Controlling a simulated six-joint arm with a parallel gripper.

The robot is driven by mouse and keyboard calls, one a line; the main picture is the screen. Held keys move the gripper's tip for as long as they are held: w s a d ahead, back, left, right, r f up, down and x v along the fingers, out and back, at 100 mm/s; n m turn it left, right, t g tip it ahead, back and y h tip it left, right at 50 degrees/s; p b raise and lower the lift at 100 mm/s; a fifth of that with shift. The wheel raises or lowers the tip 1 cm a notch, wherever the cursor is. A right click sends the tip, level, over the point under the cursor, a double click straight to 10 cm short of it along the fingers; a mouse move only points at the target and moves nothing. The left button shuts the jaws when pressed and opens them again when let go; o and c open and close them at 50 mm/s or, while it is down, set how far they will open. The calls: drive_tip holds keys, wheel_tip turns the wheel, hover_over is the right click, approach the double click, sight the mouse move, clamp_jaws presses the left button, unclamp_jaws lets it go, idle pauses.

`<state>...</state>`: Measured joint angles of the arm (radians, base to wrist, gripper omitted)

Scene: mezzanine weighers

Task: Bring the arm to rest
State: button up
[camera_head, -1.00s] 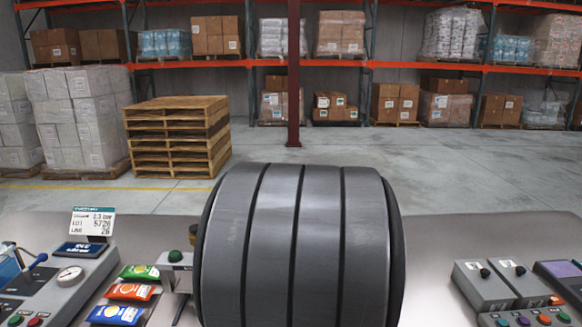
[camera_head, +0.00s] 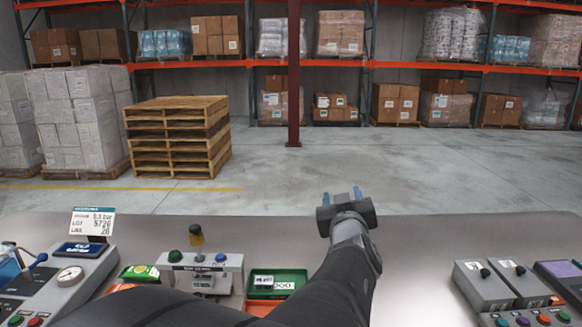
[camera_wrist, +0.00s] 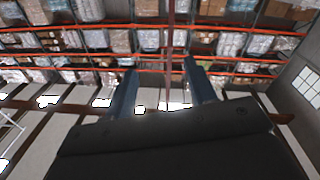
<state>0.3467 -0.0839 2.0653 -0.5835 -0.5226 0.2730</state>
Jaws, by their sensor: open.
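My gripper (camera_head: 342,196) is at the end of my dark arm, near the far edge of the grey bench and clear of the objects on it. Its two blue fingers stand apart with nothing between them. In the wrist view the fingers of my gripper (camera_wrist: 158,92) are also apart and empty, with the warehouse racks beyond. My arm runs up from the bottom of the head view and hides part of the bench front.
A grey box with green and blue buttons (camera_head: 200,262), a green tray (camera_head: 277,282) and a green packet (camera_head: 139,272) are left of my arm. A gauge panel (camera_head: 62,278) stands far left, grey control boxes (camera_head: 484,288) at right. The bench (camera_head: 425,250) between is bare.

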drive_tip(key=shift+s+d+r+m+h, duration=0.2)
drive_tip(key=shift+s+d+r+h, duration=0.2)
drive_tip(key=shift+d, duration=0.2)
drive_tip(key=shift+s+d+r+m+h, duration=0.2)
drive_tip(key=shift+s+d+r+h, duration=0.1)
drive_tip(key=shift+d+r, duration=0.2)
